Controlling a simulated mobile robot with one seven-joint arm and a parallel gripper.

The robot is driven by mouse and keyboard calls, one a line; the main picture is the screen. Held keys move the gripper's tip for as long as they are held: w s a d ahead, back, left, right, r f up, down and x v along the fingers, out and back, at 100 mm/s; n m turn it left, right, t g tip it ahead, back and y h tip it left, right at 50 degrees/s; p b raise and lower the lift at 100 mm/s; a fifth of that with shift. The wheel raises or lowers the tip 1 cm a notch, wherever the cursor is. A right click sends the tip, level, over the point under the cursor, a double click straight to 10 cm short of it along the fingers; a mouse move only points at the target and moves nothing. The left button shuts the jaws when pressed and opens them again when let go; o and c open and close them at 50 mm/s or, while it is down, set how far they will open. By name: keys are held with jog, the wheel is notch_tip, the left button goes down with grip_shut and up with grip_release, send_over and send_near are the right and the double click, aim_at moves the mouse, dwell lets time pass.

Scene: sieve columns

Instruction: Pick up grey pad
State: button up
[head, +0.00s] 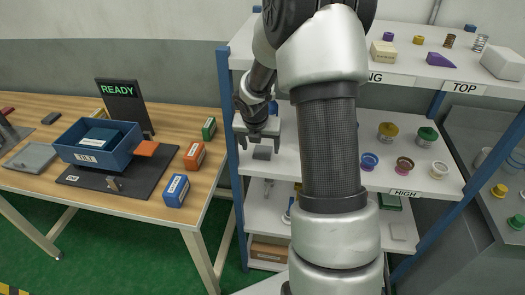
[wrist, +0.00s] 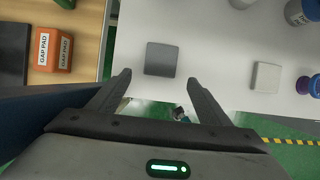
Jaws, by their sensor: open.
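The grey pad (wrist: 161,59) is a flat dark-grey square lying on a white shelf. In the head view it shows as a small grey piece (head: 262,153) near the shelf's left front edge. My gripper (wrist: 158,80) is open and empty, its two fingers spread on either side of the pad's near edge. In the head view my gripper (head: 258,140) hangs just over the shelf's left end, close to the pad. The gap in height between the fingertips and the pad cannot be judged exactly.
A pale square block (wrist: 266,77) lies right of the pad, with round spools (wrist: 305,85) beyond. A blue shelf post (head: 230,150) stands left. The table (head: 150,210) holds a blue bin (head: 70,150) and an orange box labelled GAP PAD (wrist: 53,50).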

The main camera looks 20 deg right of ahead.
aim_at(263, 151)
jog(key=shift+w+d, duration=0.3)
jog(key=shift+w, duration=0.15)
jog(key=x, duration=0.5)
jog(key=shift+w+d+b, duration=0.15)
jog(key=shift+w+b, duration=0.1)
jog(key=shift+b, duration=0.05)
jog(key=c, duration=1.1)
